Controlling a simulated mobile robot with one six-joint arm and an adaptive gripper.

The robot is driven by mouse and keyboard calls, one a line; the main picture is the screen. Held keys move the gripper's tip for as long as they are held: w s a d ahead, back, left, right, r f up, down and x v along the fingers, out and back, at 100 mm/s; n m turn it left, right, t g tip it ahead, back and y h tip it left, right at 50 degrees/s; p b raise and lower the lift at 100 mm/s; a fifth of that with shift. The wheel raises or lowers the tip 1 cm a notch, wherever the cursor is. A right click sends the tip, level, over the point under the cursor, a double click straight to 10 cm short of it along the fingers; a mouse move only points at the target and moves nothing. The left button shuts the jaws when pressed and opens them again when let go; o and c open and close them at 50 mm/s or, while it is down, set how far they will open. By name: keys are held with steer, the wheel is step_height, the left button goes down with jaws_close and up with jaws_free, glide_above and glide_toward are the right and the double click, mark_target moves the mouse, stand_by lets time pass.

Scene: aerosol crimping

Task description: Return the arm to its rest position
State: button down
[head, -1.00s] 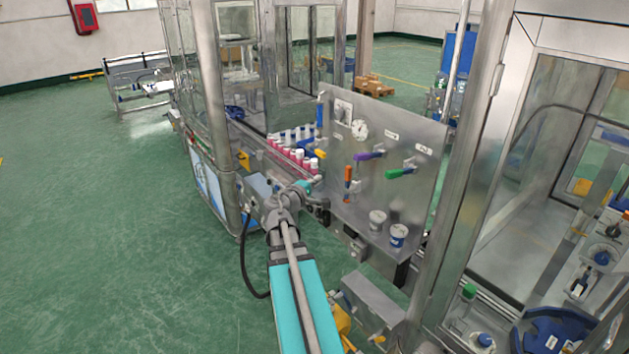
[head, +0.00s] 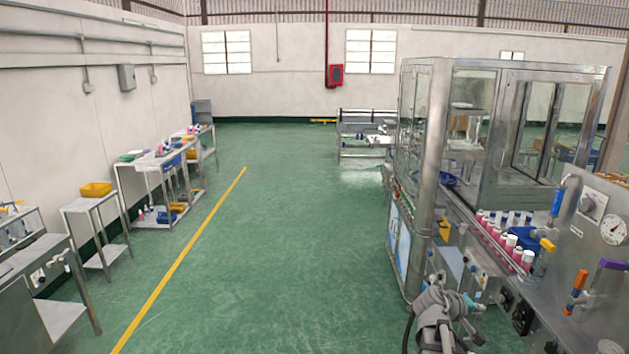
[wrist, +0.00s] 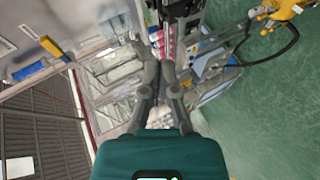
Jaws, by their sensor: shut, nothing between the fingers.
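My gripper (wrist: 159,66) shows in the wrist view, with its dark grey fingers together and nothing held. It points toward the machine and hangs clear, apart from any object I can make out. In the head view, part of my grey arm stands at the lower right edge, beside the front of the crimping machine (head: 420,190). The fingers cannot be made out there.
Several pink-and-white cans (head: 513,243) stand in a row on the machine's conveyor. A panel with a gauge (head: 613,231) and coloured valve handles is at the right. Benches and a yellow bin (head: 96,189) line the left wall. The green floor between is open.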

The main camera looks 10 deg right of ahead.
steer(key=w+a+f+y+b, duration=0.1)
steer(key=a+f+y+b, duration=0.25)
steer(key=a+f, duration=0.6)
steer(key=w+a+f+y+b, duration=0.2)
steer(key=a+f+y+b, duration=0.3)
steer(key=a, duration=0.7)
steer(key=s+a+f+y, duration=0.1)
steer(key=a+f, duration=0.1)
steer(key=a, duration=0.4)
steer(key=s+a+f+g+y+b, duration=0.1)
steer(key=a+f+y, duration=0.1)
steer(key=a, duration=0.4)
steer(key=s+a+f+y+b, duration=0.1)
steer(key=s+a+f, duration=0.1)
steer(key=a+f, duration=0.2)
steer(key=a, duration=0.3)
steer(key=shift+n+g+y, duration=0.3)
steer(key=shift+y, duration=0.05)
